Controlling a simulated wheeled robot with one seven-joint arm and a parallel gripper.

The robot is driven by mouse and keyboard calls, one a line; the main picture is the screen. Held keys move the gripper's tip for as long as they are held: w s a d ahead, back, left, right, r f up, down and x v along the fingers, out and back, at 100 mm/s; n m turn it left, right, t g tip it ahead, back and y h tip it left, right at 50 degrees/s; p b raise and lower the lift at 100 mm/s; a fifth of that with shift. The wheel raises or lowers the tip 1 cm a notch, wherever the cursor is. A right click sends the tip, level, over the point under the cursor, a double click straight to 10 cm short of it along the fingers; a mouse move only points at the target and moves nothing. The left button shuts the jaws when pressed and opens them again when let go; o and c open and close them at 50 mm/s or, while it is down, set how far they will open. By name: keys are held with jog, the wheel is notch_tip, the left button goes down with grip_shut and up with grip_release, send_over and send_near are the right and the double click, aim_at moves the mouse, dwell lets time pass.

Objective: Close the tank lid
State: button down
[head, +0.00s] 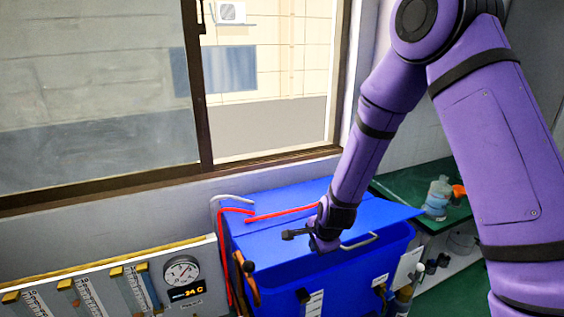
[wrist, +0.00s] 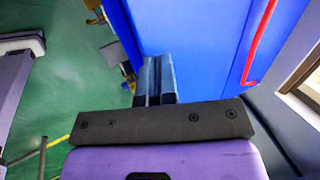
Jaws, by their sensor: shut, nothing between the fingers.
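The blue tank (head: 345,275) stands below the window. Its blue lid (head: 290,226) spans the top, with a grey handle (head: 359,241) near the front edge. The lid's right corner juts past the tank wall. My wrist hides part of the lid.
A red tube (head: 282,213) runs across the tank top and down its left side. A panel with a gauge (head: 182,271) stands at left. Bottles (head: 437,196) stand on a green shelf at right. Brown-handled fittings (head: 248,278) stick out at the tank's left.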

jog(key=f, duration=0.2)
jog(key=s+f, duration=0.1)
jog(key=f, duration=0.2)
jog(key=s+f, duration=0.1)
jog(key=f, duration=0.2)
jog(key=shift+s+d, duration=0.1)
jog(key=shift+d, duration=0.25)
jog(key=shift+f, duration=0.65)
jog(key=shift+s+d+f, duration=0.1)
jog(key=shift+s+f, duration=0.2)
jog(key=shift+f, duration=0.05)
